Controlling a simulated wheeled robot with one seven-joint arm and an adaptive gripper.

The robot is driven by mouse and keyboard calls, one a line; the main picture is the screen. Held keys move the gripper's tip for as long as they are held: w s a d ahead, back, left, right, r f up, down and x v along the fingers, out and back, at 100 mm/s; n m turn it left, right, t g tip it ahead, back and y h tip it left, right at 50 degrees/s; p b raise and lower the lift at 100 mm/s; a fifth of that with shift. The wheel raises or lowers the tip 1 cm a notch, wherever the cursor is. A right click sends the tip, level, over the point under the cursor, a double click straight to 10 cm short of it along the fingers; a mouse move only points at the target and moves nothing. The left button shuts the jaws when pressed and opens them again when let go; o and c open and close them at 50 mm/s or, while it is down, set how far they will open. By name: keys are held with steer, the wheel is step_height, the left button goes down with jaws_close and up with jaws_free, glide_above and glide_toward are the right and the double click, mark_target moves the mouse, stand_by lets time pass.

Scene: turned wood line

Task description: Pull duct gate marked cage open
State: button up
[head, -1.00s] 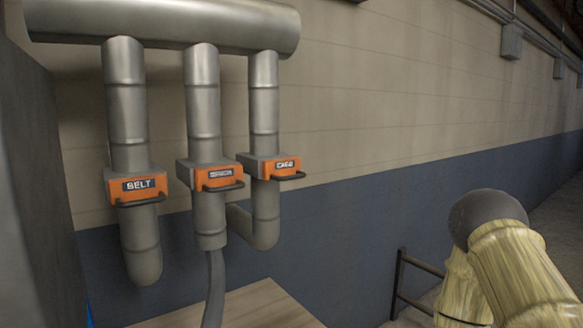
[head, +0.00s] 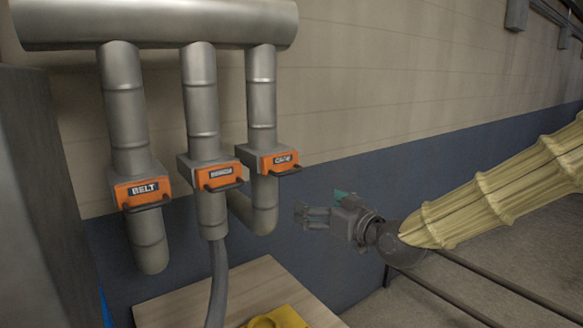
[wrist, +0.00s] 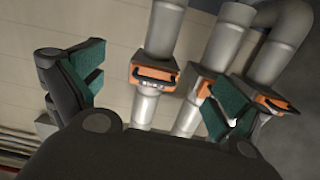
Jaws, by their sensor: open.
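The duct gate marked cage (head: 283,160) is an orange-fronted grey box with a dark bar handle, rightmost of three on vertical pipes. Its label is blurred but reads like "CAGE". My gripper (head: 305,215) is open and empty, below and to the right of this gate, clearly apart from the handle. In the wrist view my gripper (wrist: 155,95) shows two teal-padded fingers spread wide. Orange gate fronts appear beyond and between them; the right finger partly covers those at the right. I cannot read the labels there.
The belt gate (head: 142,192) and a middle gate (head: 220,176) sit to the left. A thick horizontal duct (head: 160,22) runs above. A wooden tabletop (head: 190,305) with a yellow object (head: 282,317) lies below. A dark rail (head: 465,300) is at the lower right.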

glide_toward(292, 173)
steer(key=shift+n+t+y, duration=0.3)
steer(key=shift+y, duration=0.1)
steer(key=p+x, duration=0.1)
steer(key=x, duration=0.2)
steer(key=p+x, duration=0.1)
steer(key=x, duration=0.2)
steer(key=p+x, duration=0.2)
steer(key=shift+w+a+f, duration=0.1)
steer(key=shift+w+f, duration=0.15)
steer(key=shift+w, duration=0.2)
steer(key=shift+p+x, duration=0.4)
steer(key=shift+x, duration=0.55)
steer(key=shift+f, duration=0.1)
